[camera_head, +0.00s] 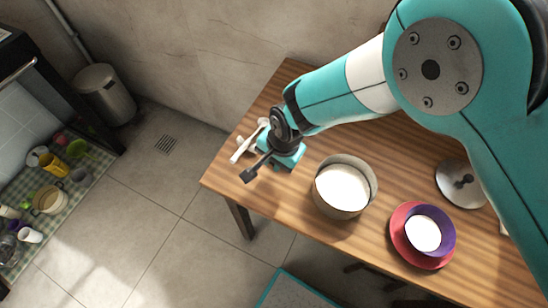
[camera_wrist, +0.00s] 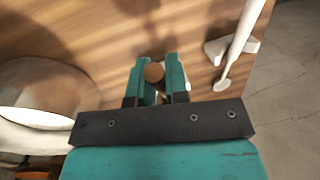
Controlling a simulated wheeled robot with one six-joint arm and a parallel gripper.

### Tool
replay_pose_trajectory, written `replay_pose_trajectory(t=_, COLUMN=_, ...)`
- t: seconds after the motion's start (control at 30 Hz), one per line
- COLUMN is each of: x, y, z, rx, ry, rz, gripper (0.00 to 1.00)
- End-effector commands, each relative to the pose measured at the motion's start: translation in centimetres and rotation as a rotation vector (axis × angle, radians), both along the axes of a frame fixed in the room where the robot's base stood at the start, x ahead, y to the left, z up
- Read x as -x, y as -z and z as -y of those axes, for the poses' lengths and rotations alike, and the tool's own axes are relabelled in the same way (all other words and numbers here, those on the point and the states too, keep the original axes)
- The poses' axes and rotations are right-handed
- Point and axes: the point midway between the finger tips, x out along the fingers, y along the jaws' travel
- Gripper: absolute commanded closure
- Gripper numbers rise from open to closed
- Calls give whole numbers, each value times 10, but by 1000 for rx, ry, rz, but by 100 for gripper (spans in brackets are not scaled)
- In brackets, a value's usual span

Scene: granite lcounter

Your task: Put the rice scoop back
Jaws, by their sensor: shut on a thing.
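My gripper (camera_head: 290,160) is low over the left part of the wooden table. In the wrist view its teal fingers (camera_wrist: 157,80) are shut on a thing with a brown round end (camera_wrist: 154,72). The rest of that thing is mostly hidden, so I cannot tell if it is the rice scoop. A long white utensil (camera_head: 243,149) lies left of my gripper, at a white rest; in the wrist view the utensil (camera_wrist: 237,45) is at the right, across the white rest (camera_wrist: 217,48). A metal pot (camera_head: 329,205) with white rice stands right of my gripper.
The wooden table (camera_head: 300,225) also holds a purple bowl (camera_head: 446,240) of white food on a red plate (camera_head: 397,238), and a round metal lid (camera_head: 452,196) with a dark knob. A wall runs behind. A trash bin (camera_head: 104,95) stands on the floor, away from the table.

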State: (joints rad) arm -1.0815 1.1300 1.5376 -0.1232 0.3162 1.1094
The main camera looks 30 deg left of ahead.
Motion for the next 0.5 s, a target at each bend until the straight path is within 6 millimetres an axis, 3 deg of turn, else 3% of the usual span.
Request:
replay_pose_trajectory(t=0.07, x=0, y=3, z=0, rx=0, ry=0, rz=0, gripper=100)
replay_pose_trajectory(t=0.1, x=0, y=2, z=0, rx=0, ry=0, rz=0, gripper=79)
replay_pose_trajectory(t=0.2, x=0, y=2, z=0, rx=0, ry=0, rz=0, gripper=56)
replay_pose_trajectory(t=0.5, x=0, y=0, z=0, rx=0, ry=0, rz=0, gripper=56)
